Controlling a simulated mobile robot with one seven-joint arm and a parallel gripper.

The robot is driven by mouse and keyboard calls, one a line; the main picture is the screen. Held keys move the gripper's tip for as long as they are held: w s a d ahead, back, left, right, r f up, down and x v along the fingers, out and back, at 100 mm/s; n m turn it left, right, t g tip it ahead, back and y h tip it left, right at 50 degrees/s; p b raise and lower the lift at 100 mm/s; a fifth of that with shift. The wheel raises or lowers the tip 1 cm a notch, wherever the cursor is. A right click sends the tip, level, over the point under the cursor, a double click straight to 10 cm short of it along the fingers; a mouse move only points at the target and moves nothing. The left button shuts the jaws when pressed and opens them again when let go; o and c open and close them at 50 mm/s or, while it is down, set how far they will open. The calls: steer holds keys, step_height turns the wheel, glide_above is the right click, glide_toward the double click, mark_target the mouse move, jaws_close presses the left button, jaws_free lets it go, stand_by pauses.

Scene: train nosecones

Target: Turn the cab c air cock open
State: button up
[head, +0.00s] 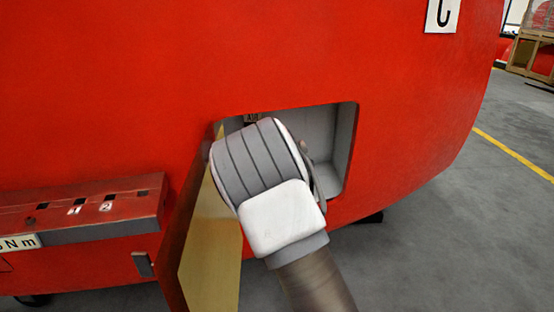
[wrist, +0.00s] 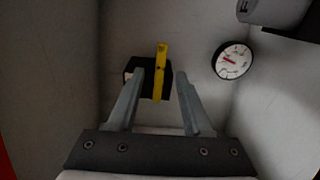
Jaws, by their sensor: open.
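The air cock shows in the wrist view as a yellow handle (wrist: 161,60) on a black body (wrist: 132,68), against the back of a grey recess. The handle stands upright in that picture. My gripper (wrist: 160,76) is open, with one finger on each side of the handle and a visible gap on the right. The left finger overlaps the black body in the picture; I cannot tell whether it touches. In the head view my wrist covers the cock and my fingers, and fills much of the recess opening (head: 348,150) in the red cab.
A round gauge (wrist: 233,60) sits right of the cock, with a grey part (wrist: 275,9) above it. The open hatch door (head: 212,250) hangs left of my arm. A red ledge (head: 85,207) juts out at left. A "C" plate (head: 442,15) marks the cab.

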steer(key=s+p, duration=0.1)
steer(key=s, duration=0.9)
steer(key=shift+s, duration=0.1)
steer(key=s+d+r+m+g, duration=0.2)
steer(key=s+d+m+g, duration=0.1)
steer(key=s+m, duration=0.25)
steer(key=s+d+r+m+g, duration=0.3)
steer(key=s+d+m+g, duration=0.15)
steer(key=s, duration=0.25)
steer(key=s+d+r+m+g, duration=0.15)
steer(key=s+m, duration=0.25)
steer(key=s, duration=0.9)
steer(key=s+d+m+g, duration=0.1)
steer(key=s+m+g, duration=0.25)
steer(key=s, duration=0.95)
step_height(320, 180, up, 20)
steer(key=p, duration=2)
steer(key=shift+s+m+p, duration=0.3)
steer(key=shift+s+m, duration=0.05)
